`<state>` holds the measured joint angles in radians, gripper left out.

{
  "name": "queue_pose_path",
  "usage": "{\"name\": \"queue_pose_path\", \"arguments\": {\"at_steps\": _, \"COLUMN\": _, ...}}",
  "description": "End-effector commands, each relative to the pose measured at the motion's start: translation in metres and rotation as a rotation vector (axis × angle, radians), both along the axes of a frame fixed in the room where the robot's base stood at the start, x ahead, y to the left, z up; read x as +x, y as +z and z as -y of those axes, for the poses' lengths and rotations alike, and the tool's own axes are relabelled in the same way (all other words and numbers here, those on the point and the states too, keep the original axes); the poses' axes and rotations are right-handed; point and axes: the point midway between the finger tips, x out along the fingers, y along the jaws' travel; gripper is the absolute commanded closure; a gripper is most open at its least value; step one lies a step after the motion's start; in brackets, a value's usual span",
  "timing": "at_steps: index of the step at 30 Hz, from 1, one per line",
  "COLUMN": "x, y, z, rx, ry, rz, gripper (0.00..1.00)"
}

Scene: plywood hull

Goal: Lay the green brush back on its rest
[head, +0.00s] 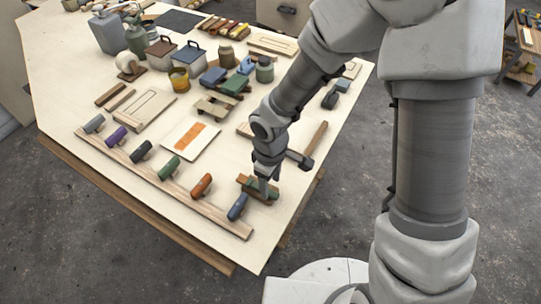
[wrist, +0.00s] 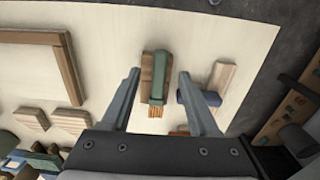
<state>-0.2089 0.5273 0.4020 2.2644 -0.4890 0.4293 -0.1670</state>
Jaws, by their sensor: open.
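The green brush (wrist: 161,72) has a dark green back and tan bristles at its near end. It lies lengthwise over a brown wooden block that looks like its rest (wrist: 147,72), whose edge shows along the brush's left side. In the head view the brush (head: 247,180) and block (head: 257,195) are partly hidden by my gripper (head: 266,186). My gripper (wrist: 160,76) is open, with one finger on each side of the brush in the wrist view and gaps on both sides. I cannot tell how far the fingertips are above the table.
A long wooden rail (head: 226,222) with several coloured handles runs along the front; its blue handle (head: 237,207) is close to my gripper's left. A mallet (head: 310,150) lies behind to the right. Cans, boxes and blocks crowd the far table.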

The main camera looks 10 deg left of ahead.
Motion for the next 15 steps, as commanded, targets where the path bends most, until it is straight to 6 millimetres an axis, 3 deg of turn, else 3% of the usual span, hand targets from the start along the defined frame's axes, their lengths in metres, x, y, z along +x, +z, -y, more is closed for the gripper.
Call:
{"name": "queue_pose_path", "arguments": {"at_steps": 6, "x": 0.002, "y": 0.058, "z": 0.0, "rx": 0.003, "ry": -0.004, "rz": 0.007, "gripper": 0.39}}
{"name": "queue_pose_path", "arguments": {"at_steps": 15, "x": 0.001, "y": 0.122, "z": 0.0, "rx": 0.001, "ry": -0.001, "rz": 0.005, "gripper": 0.39}}
